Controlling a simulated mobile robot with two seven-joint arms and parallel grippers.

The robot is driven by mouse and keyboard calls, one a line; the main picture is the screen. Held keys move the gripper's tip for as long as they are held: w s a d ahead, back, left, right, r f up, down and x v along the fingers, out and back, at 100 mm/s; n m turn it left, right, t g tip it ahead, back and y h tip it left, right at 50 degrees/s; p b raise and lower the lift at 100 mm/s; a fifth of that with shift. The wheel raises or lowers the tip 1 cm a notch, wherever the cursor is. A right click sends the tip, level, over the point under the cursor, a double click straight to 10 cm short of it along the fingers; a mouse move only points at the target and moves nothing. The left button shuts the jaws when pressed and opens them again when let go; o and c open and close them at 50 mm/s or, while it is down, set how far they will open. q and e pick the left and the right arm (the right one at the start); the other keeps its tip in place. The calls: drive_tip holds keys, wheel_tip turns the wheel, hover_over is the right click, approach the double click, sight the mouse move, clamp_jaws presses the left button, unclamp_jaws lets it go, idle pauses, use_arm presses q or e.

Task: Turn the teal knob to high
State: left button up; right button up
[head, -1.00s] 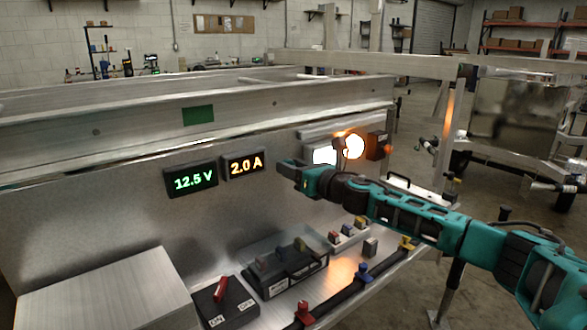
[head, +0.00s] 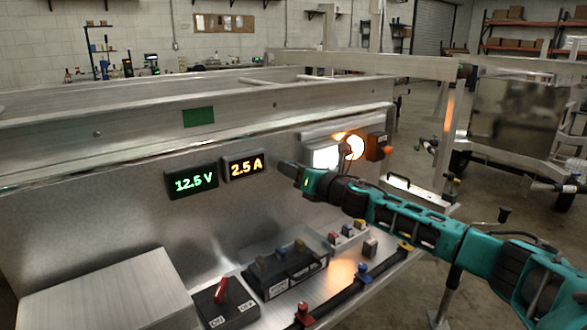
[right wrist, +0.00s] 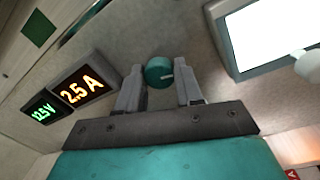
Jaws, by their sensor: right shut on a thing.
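The teal knob (right wrist: 159,72) is round, with a small pale mark on its right side in the right wrist view. It sits on the grey metal panel (right wrist: 210,60). My right gripper (right wrist: 160,82) is shut on the knob, with one grey finger at each side. In the head view my right gripper (head: 290,170) reaches the panel right of the displays, and it hides the knob. An amber display (head: 243,167) reads 2.5 A. A green display (head: 192,181) reads 12.5 V. I see no lettering around the knob. My left gripper is not in view.
Below are a red-levered switch box (head: 224,304), a black terminal block (head: 286,269) and several coloured connectors. A metal box (head: 105,295) stands at the lower left.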

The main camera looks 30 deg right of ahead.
use_arm(q)
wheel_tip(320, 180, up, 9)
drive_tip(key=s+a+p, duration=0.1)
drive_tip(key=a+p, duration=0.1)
drive_tip(key=p, duration=1.1)
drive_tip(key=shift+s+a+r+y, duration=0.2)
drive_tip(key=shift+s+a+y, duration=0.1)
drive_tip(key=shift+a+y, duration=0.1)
use_arm(e)
drive_tip(key=m+h, duration=0.1)
drive_tip(key=m, duration=1.3)
drive_tip(key=m+h, duration=0.1)
drive_tip(key=m, duration=1.4)
drive_tip(key=shift+a, duration=0.2)
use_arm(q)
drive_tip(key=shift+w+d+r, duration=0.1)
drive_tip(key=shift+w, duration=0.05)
use_arm(e)
drive_tip(key=shift+f+h, duration=0.1)
drive_tip(key=shift+h, duration=0.3)
drive_tip(key=shift+m, duration=0.3)
